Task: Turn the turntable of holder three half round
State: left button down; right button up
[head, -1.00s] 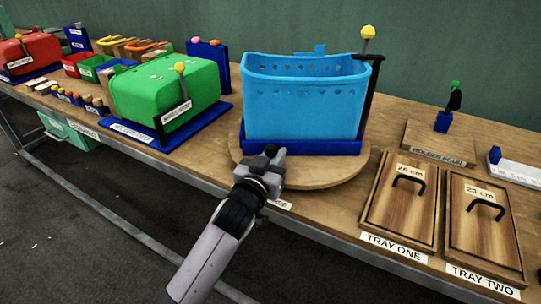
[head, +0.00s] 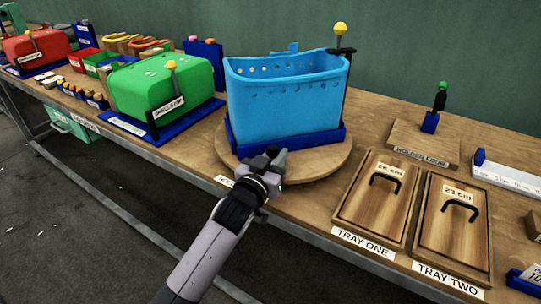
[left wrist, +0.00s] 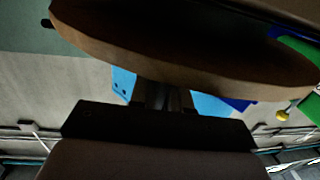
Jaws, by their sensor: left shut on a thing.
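A round wooden turntable (head: 325,165) sits at the bench's front edge. A light-blue perforated basket (head: 285,105) stands upright on it in a dark-blue base (head: 318,142), with a black post and yellow knob (head: 341,28) at its back right. My left gripper (head: 270,160) is at the turntable's front rim, shut on it. The left wrist view shows the turntable's rim (left wrist: 190,70) close up, with the dark gripper body below it; the fingertips are hard to make out. A white label (head: 225,182) at the bench edge is partly hidden by my arm. My right gripper is out of view.
A green press (head: 165,90) stands to the left, a red press (head: 38,48) beyond it. Tray one (head: 378,200) and tray two (head: 452,225) lie close on the right, holder four (head: 425,143) behind them. A green wall closes the back.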

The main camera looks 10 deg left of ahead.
pick_arm(q)
jog(key=shift+d+r, duration=0.55)
jog(key=shift+d, duration=0.3)
jog(key=c, duration=1.2)
grip_release()
jog(key=shift+f, duration=0.1)
jog(key=shift+f, duration=0.15)
jog(key=shift+s+a+f, duration=0.1)
jog(key=shift+s+a, duration=0.1)
jog(key=shift+s, duration=0.2)
jog(key=shift+v, duration=3.15)
